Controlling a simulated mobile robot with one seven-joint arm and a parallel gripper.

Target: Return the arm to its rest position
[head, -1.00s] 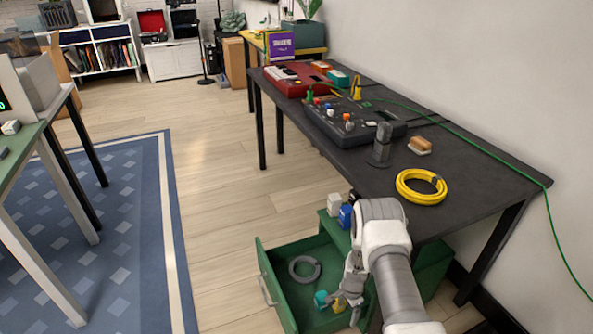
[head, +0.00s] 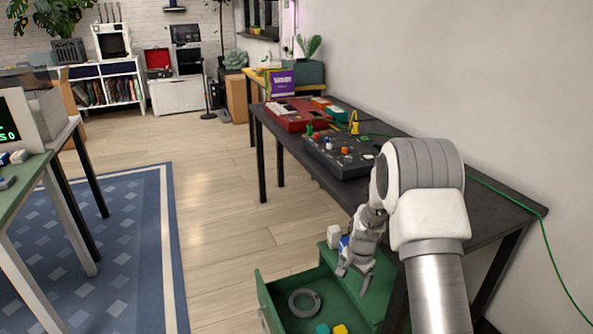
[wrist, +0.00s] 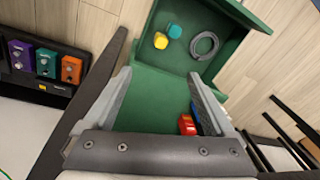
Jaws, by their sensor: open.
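My gripper (head: 353,281) hangs open and empty over the green cabinet, beside the dark table. It shows in the wrist view (wrist: 158,76) with its two fingers spread apart and nothing between their tips. My arm is bent and covers part of the table in the head view.
The cabinet's green drawer (head: 266,303) stands open. It holds a grey coil (head: 304,303), a teal piece (head: 322,329) and a yellow piece (head: 340,329). A white block (head: 333,236) and a red piece (wrist: 187,125) are on the cabinet. The dark table (head: 480,205) carries electronics.

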